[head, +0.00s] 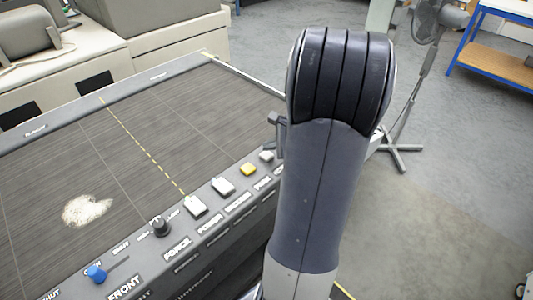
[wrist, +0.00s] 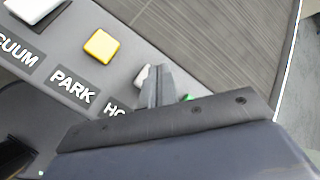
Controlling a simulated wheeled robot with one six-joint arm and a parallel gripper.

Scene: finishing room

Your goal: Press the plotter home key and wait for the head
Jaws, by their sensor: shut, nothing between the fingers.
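The plotter (head: 150,120) has a dark ribbed bed and a grey front panel with a row of keys. The home key (wrist: 141,76) is a small pale key above a label whose visible letters read "HO"; in the head view it appears as a pale key (head: 266,156) beyond the yellow one. My gripper (wrist: 158,84) is shut and empty, its fingertips over the right part of the home key; I cannot tell whether they touch it. In the head view my arm hides most of the gripper. I cannot make out the plotter head in either view.
The yellow park key (wrist: 101,46) sits left of the home key. A bit of green (wrist: 187,97) shows right of my fingers. The panel also has white keys (head: 196,207), a black knob (head: 160,226) and a blue knob (head: 96,273). A pale patch (head: 87,210) lies on the bed.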

